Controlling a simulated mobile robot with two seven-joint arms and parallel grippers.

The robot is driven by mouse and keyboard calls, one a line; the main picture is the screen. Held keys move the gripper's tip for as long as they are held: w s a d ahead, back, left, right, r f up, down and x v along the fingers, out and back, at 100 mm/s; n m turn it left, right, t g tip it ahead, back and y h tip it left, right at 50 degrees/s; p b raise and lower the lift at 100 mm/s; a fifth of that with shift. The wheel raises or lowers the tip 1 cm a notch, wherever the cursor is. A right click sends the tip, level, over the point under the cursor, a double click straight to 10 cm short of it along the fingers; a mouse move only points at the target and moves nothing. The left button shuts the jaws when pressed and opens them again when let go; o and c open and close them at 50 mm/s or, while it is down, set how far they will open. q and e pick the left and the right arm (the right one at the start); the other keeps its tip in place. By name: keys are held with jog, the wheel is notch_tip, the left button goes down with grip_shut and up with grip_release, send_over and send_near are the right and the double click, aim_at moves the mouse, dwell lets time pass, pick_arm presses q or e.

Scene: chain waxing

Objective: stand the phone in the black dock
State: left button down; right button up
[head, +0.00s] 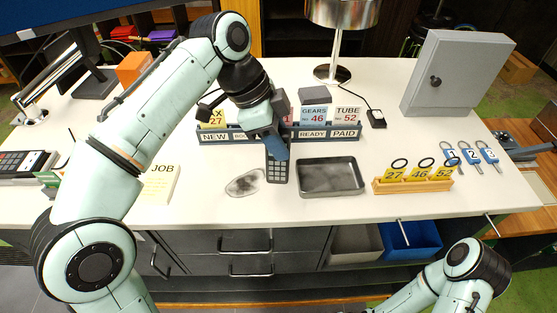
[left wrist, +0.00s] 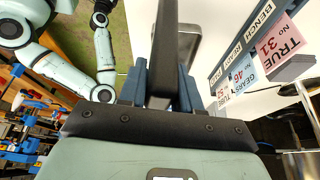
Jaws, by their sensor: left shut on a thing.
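The phone (head: 277,171) is a dark handset with a keypad, upright, its keys facing the head camera. My left gripper (head: 272,143) is shut on its upper part, in front of the rack with the word labels. In the left wrist view the phone (left wrist: 165,45) is a dark bar between the blue fingers. I cannot tell whether its lower end touches the table. A dark unit with keys (head: 17,164) lies at the far left; I cannot tell whether it is the black dock. My right gripper is out of view.
The label rack (head: 340,133) stands behind.

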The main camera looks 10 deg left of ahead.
pick_arm(q)
notch_tip(320, 180, down, 4)
jog(key=shift+f+b, duration=0.2)
jog(key=shift+b, duration=0.3)
jog(key=shift+w, duration=0.1)
jog(key=shift+f, duration=0.1)
jog(key=c, duration=0.8)
grip_release()
